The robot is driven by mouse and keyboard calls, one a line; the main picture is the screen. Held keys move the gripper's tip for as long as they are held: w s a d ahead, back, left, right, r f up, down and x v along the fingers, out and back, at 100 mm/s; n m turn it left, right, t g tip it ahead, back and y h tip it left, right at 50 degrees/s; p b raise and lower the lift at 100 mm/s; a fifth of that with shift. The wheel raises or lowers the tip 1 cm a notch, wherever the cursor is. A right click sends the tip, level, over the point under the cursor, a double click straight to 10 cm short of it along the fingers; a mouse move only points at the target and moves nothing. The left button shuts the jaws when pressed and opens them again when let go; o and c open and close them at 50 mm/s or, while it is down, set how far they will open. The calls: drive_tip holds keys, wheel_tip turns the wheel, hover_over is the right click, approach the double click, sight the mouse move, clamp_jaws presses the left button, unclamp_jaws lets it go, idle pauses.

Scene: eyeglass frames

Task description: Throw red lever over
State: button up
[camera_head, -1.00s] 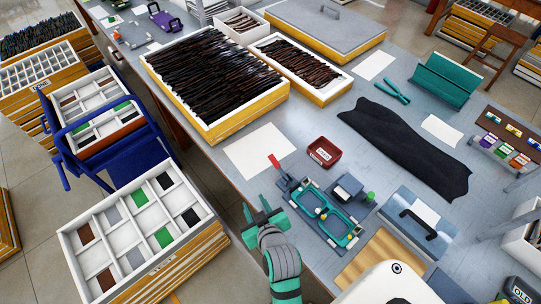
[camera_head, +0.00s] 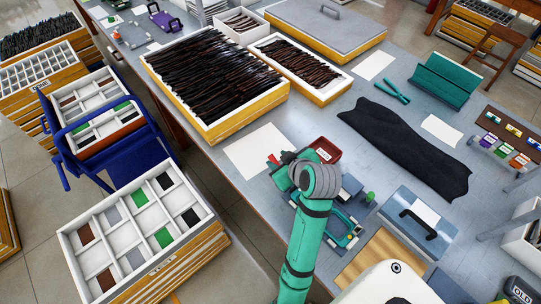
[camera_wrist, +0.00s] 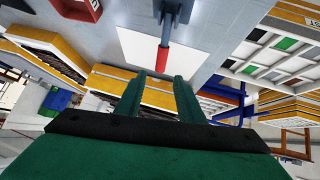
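The red lever (camera_head: 273,159) stands at the back left of the teal-framed fixture (camera_head: 343,232) on the grey table, partly hidden by my gripper (camera_head: 284,170). In the wrist view the lever's red handle (camera_wrist: 162,60) hangs from a grey metal arm, just beyond and between the two green fingertips of my gripper (camera_wrist: 158,82). The fingers are apart and open, with nothing visibly clamped. I cannot tell whether a finger touches the handle. My arm covers much of the fixture's left side, including the lever's base.
A dark red bin (camera_head: 326,150) stands close behind my gripper. A white sheet (camera_head: 250,155) lies to the left, and a large tray of dark frames (camera_head: 212,80) is behind it. A black cloth (camera_head: 405,145) lies to the right. A compartment tray (camera_head: 75,240) stands off the table's left edge.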

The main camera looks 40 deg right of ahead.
sight(271, 157)
drive_tip(key=x, duration=0.8)
drive_tip(key=shift+w+f, duration=0.15)
drive_tip(key=shift+c, duration=0.4)
clamp_jaws()
